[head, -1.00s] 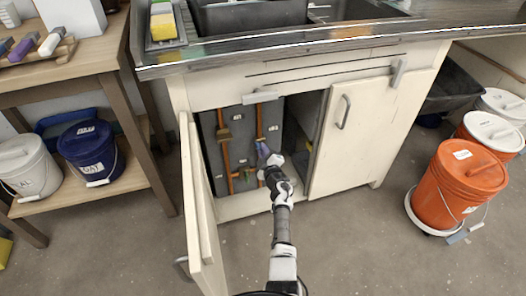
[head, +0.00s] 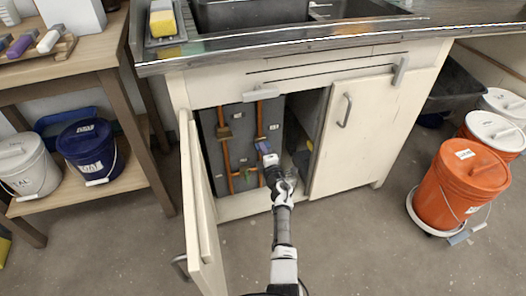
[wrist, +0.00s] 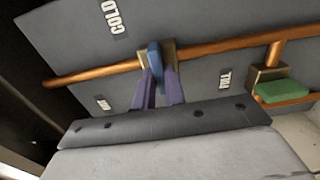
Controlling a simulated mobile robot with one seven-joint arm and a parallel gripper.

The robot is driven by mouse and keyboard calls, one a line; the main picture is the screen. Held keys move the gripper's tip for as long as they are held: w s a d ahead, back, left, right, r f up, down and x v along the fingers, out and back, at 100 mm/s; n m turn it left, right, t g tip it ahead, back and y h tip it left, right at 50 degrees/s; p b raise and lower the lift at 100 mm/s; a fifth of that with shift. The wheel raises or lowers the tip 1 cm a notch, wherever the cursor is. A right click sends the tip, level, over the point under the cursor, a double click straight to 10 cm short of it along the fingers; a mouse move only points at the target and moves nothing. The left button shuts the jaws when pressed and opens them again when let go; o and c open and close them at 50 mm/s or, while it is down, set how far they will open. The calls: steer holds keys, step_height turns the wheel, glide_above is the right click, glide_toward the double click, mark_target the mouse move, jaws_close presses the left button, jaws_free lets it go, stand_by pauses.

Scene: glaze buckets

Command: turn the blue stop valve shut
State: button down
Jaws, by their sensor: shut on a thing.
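The blue stop valve's handle (wrist: 154,58) shows in the wrist view on a brass body (wrist: 169,52) on a copper pipe, near a COLD label. The handle appears to lie across the pipe's line. My gripper (wrist: 158,84) has its two purple fingers on either side of the handle and is shut on it. In the head view my gripper (head: 264,147) is inside the open sink cabinet, at the right-hand upright pipe (head: 260,112). The fingers and my wrist hide the valve there.
A green valve handle (wrist: 283,92) sits on a nearby pipe. The open left cabinet door (head: 203,205) stands left of my arm; the right door (head: 352,130) is closed. An orange bucket (head: 458,190) stands right, with clear floor between.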

stand_by(0.4)
steer(key=c, duration=1.5)
jaws_free()
steer(key=shift+o, duration=0.2)
steer(key=p+v, duration=0.8)
steer(key=v, duration=0.5)
steer(key=shift+s+p, duration=0.35)
steer(key=shift+p, duration=0.05)
steer(key=shift+d, duration=0.1)
